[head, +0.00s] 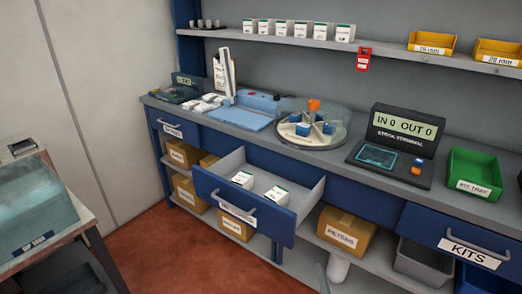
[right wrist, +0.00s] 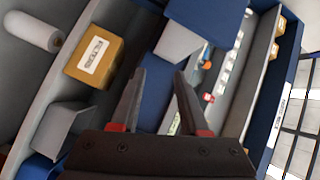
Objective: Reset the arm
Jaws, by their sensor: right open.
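My right gripper (right wrist: 160,78) shows in the right wrist view with its two dark fingers spread apart and nothing between them. In the head view only a grey sliver shows at the bottom edge, near the white roll, and I cannot tell for sure that it is this gripper. The open blue drawer (head: 240,212) stands out from the bench with two white boxes (head: 243,179) (head: 276,195) inside. Its blue and grey body also shows beyond the fingertips in the right wrist view (right wrist: 205,25). My left gripper is not in view.
A FILTERS box (head: 345,232), white roll (head: 337,268) and grey bin (head: 418,263) sit on the low shelf. The KITS drawer (head: 455,238) is at right. On the bench stand a round carousel (head: 313,140), terminal (head: 400,135) and green kit tray (head: 474,174). Open floor lies in front.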

